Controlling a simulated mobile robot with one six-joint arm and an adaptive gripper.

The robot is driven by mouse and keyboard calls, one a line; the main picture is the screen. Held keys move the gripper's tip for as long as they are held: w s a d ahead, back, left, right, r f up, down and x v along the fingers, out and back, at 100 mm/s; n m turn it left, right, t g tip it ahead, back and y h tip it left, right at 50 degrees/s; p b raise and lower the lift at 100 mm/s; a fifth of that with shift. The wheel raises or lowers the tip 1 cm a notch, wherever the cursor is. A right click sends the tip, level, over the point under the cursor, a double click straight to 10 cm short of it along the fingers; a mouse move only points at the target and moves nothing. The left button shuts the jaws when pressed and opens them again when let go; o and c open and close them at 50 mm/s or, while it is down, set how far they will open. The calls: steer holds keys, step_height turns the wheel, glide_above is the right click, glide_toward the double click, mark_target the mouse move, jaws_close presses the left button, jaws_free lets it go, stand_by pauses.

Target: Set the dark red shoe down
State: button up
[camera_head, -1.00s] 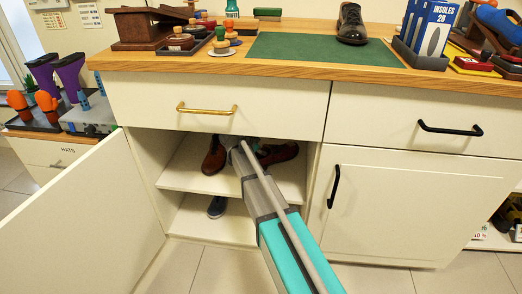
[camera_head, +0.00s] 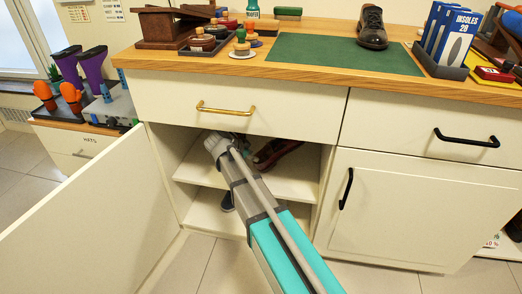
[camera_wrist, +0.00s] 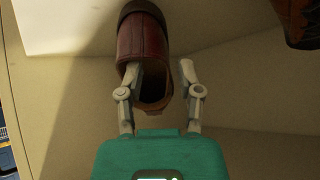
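In the wrist view the dark red shoe (camera_wrist: 142,45) is at top centre, its dark opening facing my gripper (camera_wrist: 161,68). My fingers are apart. The left finger overlaps the shoe's collar. The right finger stands beside the shoe with a visible gap, so the shoe is not clamped. Whether the left finger touches it I cannot tell. In the head view a dark red shoe (camera_head: 282,152) shows on the cabinet's upper shelf (camera_head: 292,183), partly behind my arm. My fingertips are hidden there.
A brown shoe (camera_wrist: 298,22) is at the wrist view's upper right. The cabinet door (camera_head: 85,215) stands open at left. A drawer (camera_head: 245,105) is close above my wrist.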

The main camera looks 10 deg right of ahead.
steer(key=shift+s+a, duration=0.45)
steer(key=shift+a, duration=0.2)
steer(key=shift+s+a, duration=0.45)
steer(key=shift+a, duration=0.15)
steer(key=o, duration=0.8)
steer(key=shift+c, duration=0.2)
